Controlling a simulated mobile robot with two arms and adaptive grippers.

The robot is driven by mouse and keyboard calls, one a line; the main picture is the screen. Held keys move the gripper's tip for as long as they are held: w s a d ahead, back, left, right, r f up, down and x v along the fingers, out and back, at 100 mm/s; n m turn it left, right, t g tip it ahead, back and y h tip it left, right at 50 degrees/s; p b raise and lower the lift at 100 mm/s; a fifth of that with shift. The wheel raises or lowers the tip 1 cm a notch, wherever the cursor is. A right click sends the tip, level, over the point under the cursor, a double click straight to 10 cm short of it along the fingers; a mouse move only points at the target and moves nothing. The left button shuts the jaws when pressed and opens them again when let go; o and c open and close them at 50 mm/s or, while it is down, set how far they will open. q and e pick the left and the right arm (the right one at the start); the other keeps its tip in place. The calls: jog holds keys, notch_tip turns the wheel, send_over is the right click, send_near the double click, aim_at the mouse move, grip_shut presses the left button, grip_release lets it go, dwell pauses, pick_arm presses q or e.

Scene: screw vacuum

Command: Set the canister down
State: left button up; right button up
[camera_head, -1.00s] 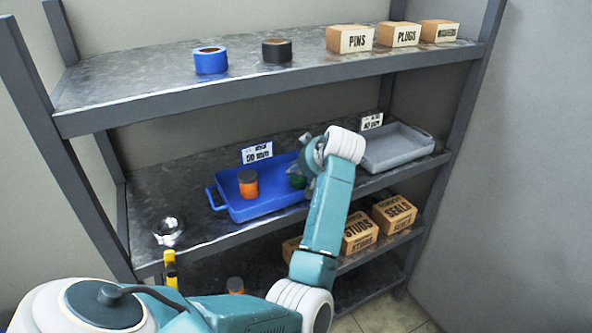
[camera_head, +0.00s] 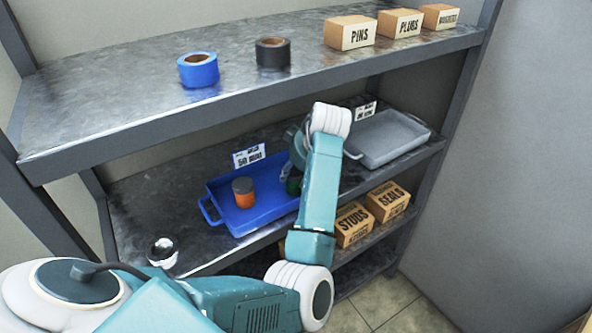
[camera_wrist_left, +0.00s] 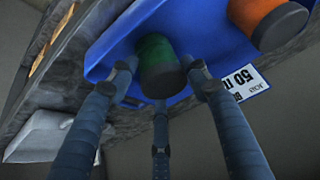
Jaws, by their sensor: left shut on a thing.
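The green canister (camera_head: 293,186) with a dark end is at the right part of the blue tray (camera_head: 225,222) on the middle shelf, mostly hidden behind my left arm. My left gripper (camera_head: 296,160) is shut on it. In the left wrist view the fingers (camera_wrist_left: 160,78) close around the green canister (camera_wrist_left: 158,66), with the blue tray (camera_wrist_left: 215,45) behind it. I cannot tell whether the canister touches the tray floor. My right gripper is not in view.
A grey tray (camera_head: 385,163) is right of the blue one. A label card (camera_head: 249,156) stands behind the blue tray. A shiny round object (camera_head: 161,253) sits at the shelf's left front. Tape rolls and boxes are on the upper shelf (camera_head: 130,100). Boxes (camera_head: 352,225) are below.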

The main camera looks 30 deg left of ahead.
pick_arm(q)
jog(key=shift+f, duration=0.15)
jog(key=o, duration=1.2)
jog(key=shift+w+a, duration=0.1)
jog(key=shift+a, duration=0.1)
jog(key=shift+o, duration=0.7)
jog(key=shift+a+f, duration=0.15)
jog(key=shift+a, duration=0.1)
jog(key=shift+d+r, duration=0.25)
jog(key=shift+r, duration=0.15)
jog(key=b+v, duration=0.3)
jog(key=v, duration=0.4)
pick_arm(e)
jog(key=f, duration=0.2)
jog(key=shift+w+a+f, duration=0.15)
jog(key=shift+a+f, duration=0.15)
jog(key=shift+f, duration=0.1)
